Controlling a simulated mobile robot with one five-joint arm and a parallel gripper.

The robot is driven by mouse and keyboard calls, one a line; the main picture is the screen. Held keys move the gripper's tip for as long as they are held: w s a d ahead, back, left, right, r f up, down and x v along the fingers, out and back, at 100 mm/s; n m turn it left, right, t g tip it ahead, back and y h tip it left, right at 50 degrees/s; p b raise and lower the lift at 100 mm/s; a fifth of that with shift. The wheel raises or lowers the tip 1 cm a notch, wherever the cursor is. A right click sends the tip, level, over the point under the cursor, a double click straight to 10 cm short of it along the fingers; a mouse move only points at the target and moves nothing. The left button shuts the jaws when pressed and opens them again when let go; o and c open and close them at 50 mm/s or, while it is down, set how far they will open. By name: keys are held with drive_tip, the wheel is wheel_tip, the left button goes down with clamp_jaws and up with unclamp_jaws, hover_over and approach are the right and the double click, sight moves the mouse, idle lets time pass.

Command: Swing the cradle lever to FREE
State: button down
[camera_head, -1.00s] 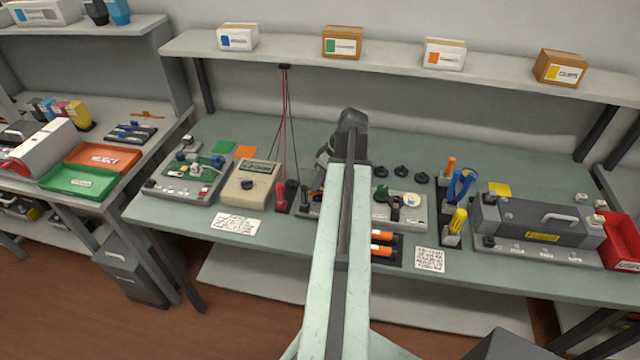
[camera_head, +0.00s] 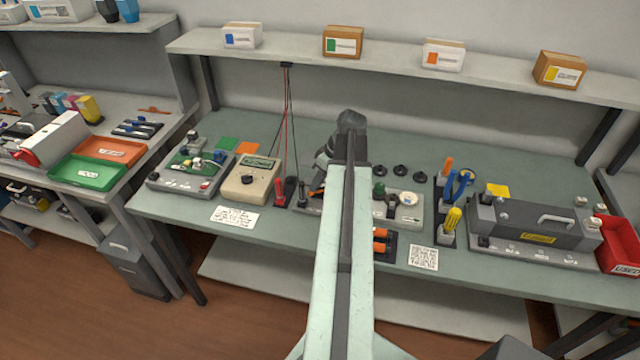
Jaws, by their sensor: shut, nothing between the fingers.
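A long grey base (camera_head: 408,219), likely the cradle, lies mid-bench, partly hidden behind my arm. Its right part carries a green knob (camera_head: 379,189), a dark upright part (camera_head: 391,207) and a round white disc (camera_head: 407,198). I cannot tell which part is the lever, and no FREE marking is readable. My gripper (camera_head: 318,188) points down near the base's left end, left of my arm. It is shut and empty. It is small and dark here, and whether it touches anything is unclear.
A beige meter (camera_head: 252,181) and a circuit-board fixture (camera_head: 190,172) stand to the left. Red and black upright tools (camera_head: 280,192) stand close to my gripper. Right are a tool holder (camera_head: 446,238), a grey fuser unit (camera_head: 535,226) and a red bin (camera_head: 620,252). A shelf (camera_head: 390,60) hangs above.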

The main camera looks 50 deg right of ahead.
sight(321, 191)
drive_tip(key=shift+s+a, duration=0.45)
drive_tip(key=shift+s, duration=0.3)
drive_tip(key=shift+s+a, duration=0.45)
drive_tip(key=shift+s, duration=0.25)
drive_tip(key=shift+s+a, duration=0.15)
drive_tip(key=shift+s, duration=1.55)
